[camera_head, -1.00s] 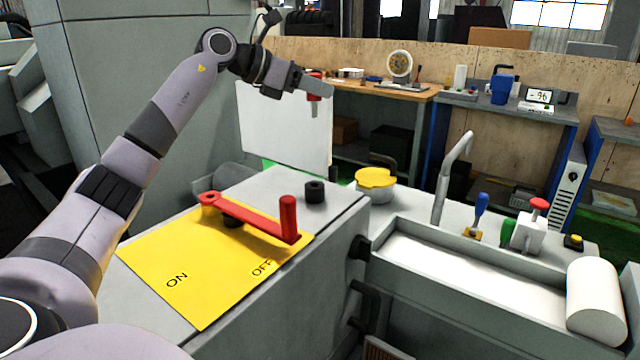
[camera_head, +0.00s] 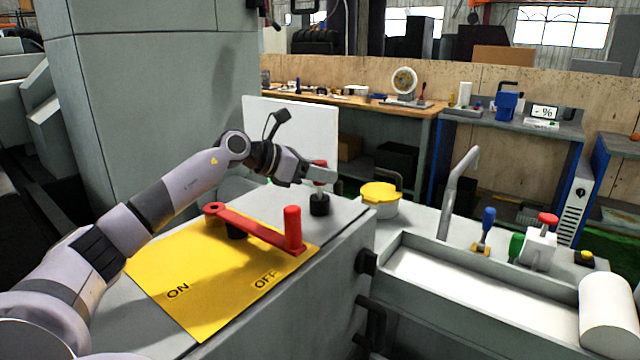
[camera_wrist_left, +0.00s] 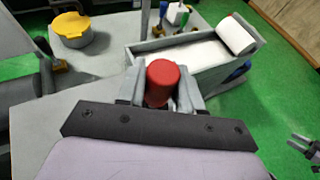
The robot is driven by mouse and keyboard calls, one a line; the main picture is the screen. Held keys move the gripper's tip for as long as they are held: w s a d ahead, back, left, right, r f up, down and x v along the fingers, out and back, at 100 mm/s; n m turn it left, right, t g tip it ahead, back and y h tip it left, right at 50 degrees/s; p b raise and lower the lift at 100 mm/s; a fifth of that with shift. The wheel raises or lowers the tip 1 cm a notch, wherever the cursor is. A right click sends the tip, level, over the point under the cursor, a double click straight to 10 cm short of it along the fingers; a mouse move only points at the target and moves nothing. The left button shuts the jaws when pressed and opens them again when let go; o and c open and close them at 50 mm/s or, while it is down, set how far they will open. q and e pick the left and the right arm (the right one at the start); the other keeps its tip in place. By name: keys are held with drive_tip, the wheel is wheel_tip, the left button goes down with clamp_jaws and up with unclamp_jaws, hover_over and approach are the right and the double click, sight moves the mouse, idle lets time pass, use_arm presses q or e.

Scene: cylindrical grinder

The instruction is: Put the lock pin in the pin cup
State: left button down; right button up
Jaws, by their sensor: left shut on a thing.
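The lock pin (camera_head: 319,185) has a red head and a grey metal shank. My left gripper (camera_head: 322,174) is shut on its red head. The pin hangs upright, with its lower end at the mouth of the black pin cup (camera_head: 319,207). I cannot tell how deep the tip sits in it. The cup stands on the grey machine top behind the red lever. In the left wrist view the red head (camera_wrist_left: 162,80) is between the two fingers, and it hides the shank and the cup.
A red lever (camera_head: 255,228) lies over the yellow ON/OFF plate (camera_head: 205,305), close in front of the cup. A pot with a yellow lid (camera_head: 380,192) stands to the right. A trough (camera_head: 470,285) and a bent pipe (camera_head: 455,190) are further right.

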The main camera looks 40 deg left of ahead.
use_arm(q)
wheel_tip(320, 180, down, 2)
drive_tip(key=shift+f, duration=0.25)
drive_tip(key=shift+f, duration=0.2)
drive_tip(key=c, duration=0.7)
unclamp_jaws()
drive_tip(key=shift+c, duration=0.2)
drive_tip(key=shift+r, duration=0.2)
